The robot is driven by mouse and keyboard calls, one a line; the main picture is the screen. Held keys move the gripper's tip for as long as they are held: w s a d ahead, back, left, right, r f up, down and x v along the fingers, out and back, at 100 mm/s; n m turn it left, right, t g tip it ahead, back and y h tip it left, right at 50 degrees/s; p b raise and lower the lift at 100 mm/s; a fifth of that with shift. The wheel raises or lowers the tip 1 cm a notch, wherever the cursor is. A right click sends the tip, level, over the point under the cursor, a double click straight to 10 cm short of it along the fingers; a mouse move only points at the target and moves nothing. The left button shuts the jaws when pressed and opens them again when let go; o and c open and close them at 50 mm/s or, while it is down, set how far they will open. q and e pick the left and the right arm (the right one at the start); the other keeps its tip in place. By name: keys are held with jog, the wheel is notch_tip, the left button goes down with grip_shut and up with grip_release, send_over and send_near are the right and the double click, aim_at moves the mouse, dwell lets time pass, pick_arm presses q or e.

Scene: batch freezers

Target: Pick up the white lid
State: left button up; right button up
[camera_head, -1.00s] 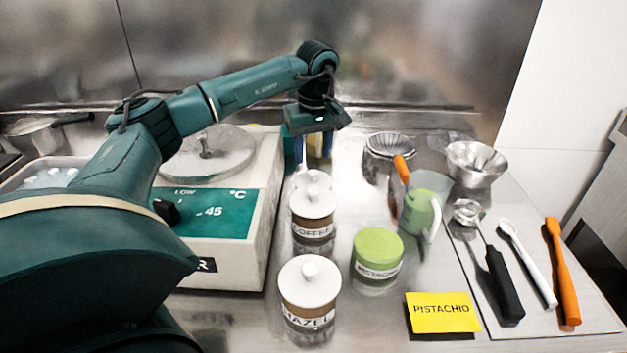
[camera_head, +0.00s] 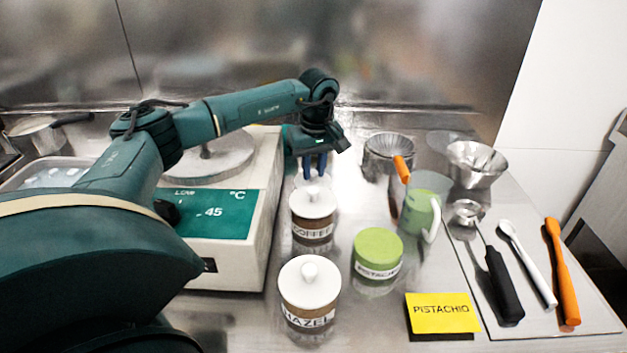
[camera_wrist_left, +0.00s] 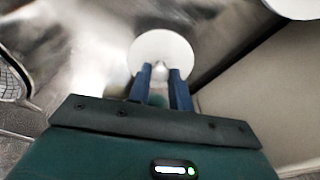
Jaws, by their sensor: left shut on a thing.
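The white lid (camera_wrist_left: 163,46) is round with a small knob, and shows between and beyond my fingertips in the left wrist view. My left gripper (camera_head: 314,176) points down behind the coffee jar, with its blue fingers at the lid of the rear jar. In the left wrist view the left gripper (camera_wrist_left: 161,72) is shut on the lid's knob. The rear jar is mostly hidden by the coffee jar (camera_head: 312,232). My right gripper is not in view.
White-lidded coffee and hazel (camera_head: 309,316) jars stand in front. A green-lidded pistachio jar (camera_head: 378,268), green jug (camera_head: 420,212) and steel bowls are to the right. The white machine (camera_head: 235,255) stands close on the left. A yellow card (camera_head: 443,313) lies at the front.

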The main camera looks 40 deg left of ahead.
pick_arm(q)
grip_shut()
jog(key=shift+r, duration=0.1)
